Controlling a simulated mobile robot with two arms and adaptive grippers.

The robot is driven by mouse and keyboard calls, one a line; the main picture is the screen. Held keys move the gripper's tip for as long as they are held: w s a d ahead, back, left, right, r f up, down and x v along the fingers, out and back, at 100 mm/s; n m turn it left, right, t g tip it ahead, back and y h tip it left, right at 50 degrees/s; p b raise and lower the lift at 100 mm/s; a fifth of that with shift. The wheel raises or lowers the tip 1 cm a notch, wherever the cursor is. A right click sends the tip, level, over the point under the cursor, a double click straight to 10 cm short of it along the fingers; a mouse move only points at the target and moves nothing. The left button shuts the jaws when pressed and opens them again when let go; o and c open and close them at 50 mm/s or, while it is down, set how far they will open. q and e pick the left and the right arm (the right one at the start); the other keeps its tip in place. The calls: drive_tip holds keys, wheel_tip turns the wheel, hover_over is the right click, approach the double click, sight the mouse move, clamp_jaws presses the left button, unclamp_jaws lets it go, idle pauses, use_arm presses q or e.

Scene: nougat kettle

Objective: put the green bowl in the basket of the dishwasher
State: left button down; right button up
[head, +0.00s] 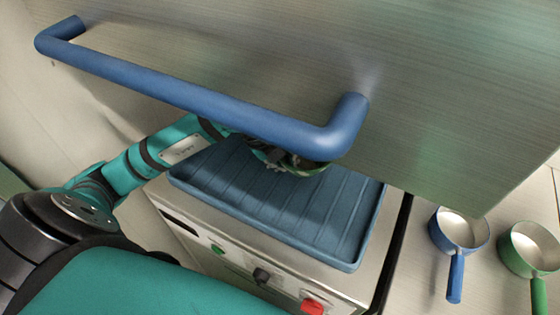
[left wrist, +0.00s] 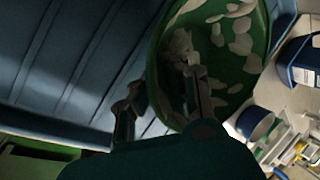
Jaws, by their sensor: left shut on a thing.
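The green bowl (left wrist: 258,35) has whitish patches inside and fills the upper right of the left wrist view. In the head view only a bit of the bowl (head: 303,172) shows beneath the blue handle. My left gripper (left wrist: 165,100) is shut on the bowl's wall, one finger inside and one outside. In the head view the gripper (head: 272,157) is mostly hidden behind the handle. The dishwasher's blue ribbed basket (head: 352,266) lies below the bowl; it also shows in the left wrist view (left wrist: 50,125). I cannot tell whether bowl and basket touch. My right gripper is out of view.
The dishwasher's metal hood (head: 440,90) with its blue handle (head: 190,92) hangs over the basket, close to my left arm. A control panel with buttons (head: 262,276) is at the front. A blue pan (head: 458,232) and a green pan (head: 530,250) are at the right.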

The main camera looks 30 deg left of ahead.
use_arm(q)
drive_tip(key=shift+w+a+f, duration=0.1)
drive_tip(key=shift+w+a, duration=0.1)
drive_tip(key=shift+a, duration=0.6)
wheel_tip(320, 180, down, 3)
drive_tip(key=shift+r+p, duration=0.1)
drive_tip(key=shift+p, duration=0.5)
drive_tip(key=shift+f, duration=0.3)
drive_tip(key=c, duration=1.4)
unclamp_jaws()
drive_tip(key=shift+c, duration=0.2)
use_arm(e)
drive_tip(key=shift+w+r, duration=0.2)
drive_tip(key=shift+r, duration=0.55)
